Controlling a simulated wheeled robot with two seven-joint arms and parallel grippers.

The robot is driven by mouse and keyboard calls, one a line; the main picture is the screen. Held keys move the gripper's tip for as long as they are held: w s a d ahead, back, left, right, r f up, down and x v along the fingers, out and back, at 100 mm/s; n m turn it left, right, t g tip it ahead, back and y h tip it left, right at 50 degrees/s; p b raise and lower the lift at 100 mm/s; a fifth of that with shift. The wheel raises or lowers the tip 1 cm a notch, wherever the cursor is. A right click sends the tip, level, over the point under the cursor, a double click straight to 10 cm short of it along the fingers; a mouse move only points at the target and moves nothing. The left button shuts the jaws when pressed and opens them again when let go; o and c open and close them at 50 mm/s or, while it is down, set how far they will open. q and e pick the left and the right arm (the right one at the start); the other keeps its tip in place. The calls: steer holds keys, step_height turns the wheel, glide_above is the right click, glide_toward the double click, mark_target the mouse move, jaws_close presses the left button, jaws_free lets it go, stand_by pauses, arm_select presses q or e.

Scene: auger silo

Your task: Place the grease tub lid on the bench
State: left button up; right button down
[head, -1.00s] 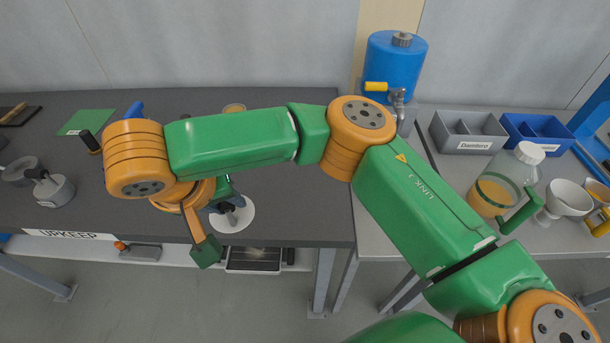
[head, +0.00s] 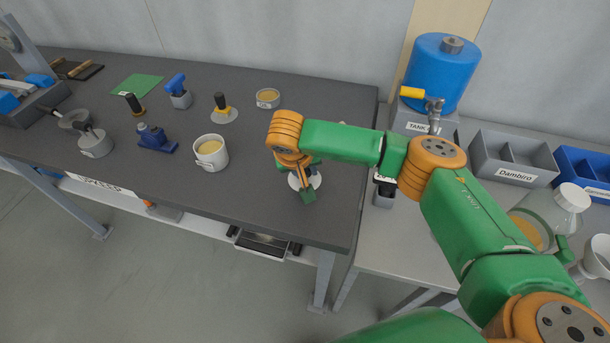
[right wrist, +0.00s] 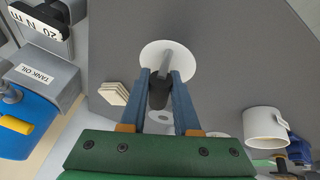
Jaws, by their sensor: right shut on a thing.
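The grease tub lid is a white disc (head: 296,182) with a dark upright knob, near the right end of the dark bench (head: 250,205), close to its front edge. In the right wrist view the white disc (right wrist: 180,52) lies just beyond my fingertips. My right gripper (right wrist: 164,88) is shut on the knob. In the head view my right gripper (head: 305,172) is partly hidden by its own wrist. The disc looks at or just above the bench top; I cannot tell whether it touches. My left gripper is not in view.
A blue tank (head: 440,75) and grey bin (head: 513,158) are on the right-hand table. Bench front centre is clear.

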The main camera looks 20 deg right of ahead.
step_height(320, 180, down, 3)
steer(key=shift+a+r, duration=0.15)
steer(key=shift+f, duration=0.2)
steer(key=c, duration=0.6)
jaws_free()
steer(key=shift+c, duration=0.2)
steer(key=v, duration=1.2)
steer(key=shift+r+b, duration=0.2)
steer(key=shift+b, duration=0.15)
